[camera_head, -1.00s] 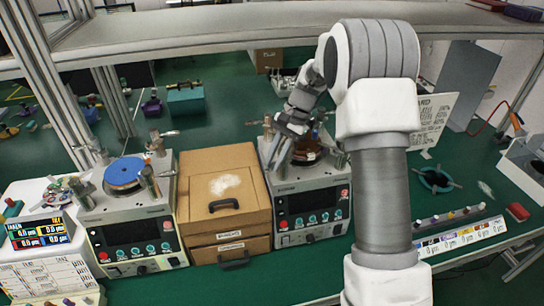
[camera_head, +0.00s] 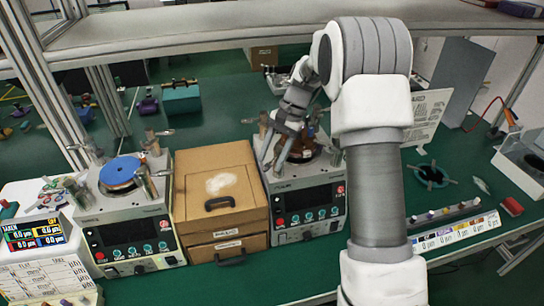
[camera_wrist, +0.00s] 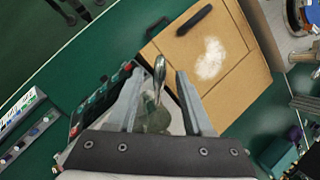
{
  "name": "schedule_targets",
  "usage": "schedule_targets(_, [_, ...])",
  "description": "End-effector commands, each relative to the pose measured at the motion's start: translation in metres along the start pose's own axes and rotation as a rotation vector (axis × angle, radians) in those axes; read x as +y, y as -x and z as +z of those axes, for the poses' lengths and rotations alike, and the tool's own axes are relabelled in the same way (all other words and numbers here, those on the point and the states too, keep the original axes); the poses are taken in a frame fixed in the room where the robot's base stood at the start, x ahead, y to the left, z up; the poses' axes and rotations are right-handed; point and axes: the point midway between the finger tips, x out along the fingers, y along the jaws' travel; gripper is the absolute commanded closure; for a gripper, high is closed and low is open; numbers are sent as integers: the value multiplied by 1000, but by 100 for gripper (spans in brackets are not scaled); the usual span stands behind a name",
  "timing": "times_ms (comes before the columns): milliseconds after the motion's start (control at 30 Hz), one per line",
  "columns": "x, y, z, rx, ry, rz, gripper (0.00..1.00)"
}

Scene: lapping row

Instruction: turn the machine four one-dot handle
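A lapping machine (camera_head: 309,197) with a control panel stands right of the cardboard boxes in the head view; its number cannot be read. My gripper (camera_head: 276,150) is over its top at the left side. In the wrist view my gripper (camera_wrist: 157,74) has its two fingers apart. A shiny metal handle (camera_wrist: 159,88) stands between them, with a gap visible on the right side. A dark rounded part lies under the handle. No dot mark is readable on the handle. My fingers and wrist hide part of the machine's top in the head view.
Cardboard boxes (camera_head: 222,187) stand close to the machine's left. A second machine (camera_head: 125,222) with a blue disc is further left. A shelf (camera_head: 240,28) spans above. A labelled strip of small knobs (camera_head: 447,229) lies to the right, with a ring-shaped part (camera_head: 428,175) behind it.

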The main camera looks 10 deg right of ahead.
Motion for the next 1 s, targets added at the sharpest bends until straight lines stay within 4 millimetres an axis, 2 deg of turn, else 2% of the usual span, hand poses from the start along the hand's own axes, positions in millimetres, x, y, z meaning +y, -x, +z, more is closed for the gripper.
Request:
schedule_targets(167, [0, 1, 0, -1, 0, 0, 49])
schedule_targets(333, [0, 17, -1, 2, 0, -2, 49])
schedule_targets(800, [0, 126, -1, 2, -1, -1, 49])
schedule_targets(1000, [0, 157, -1, 1, 0, 0, 49])
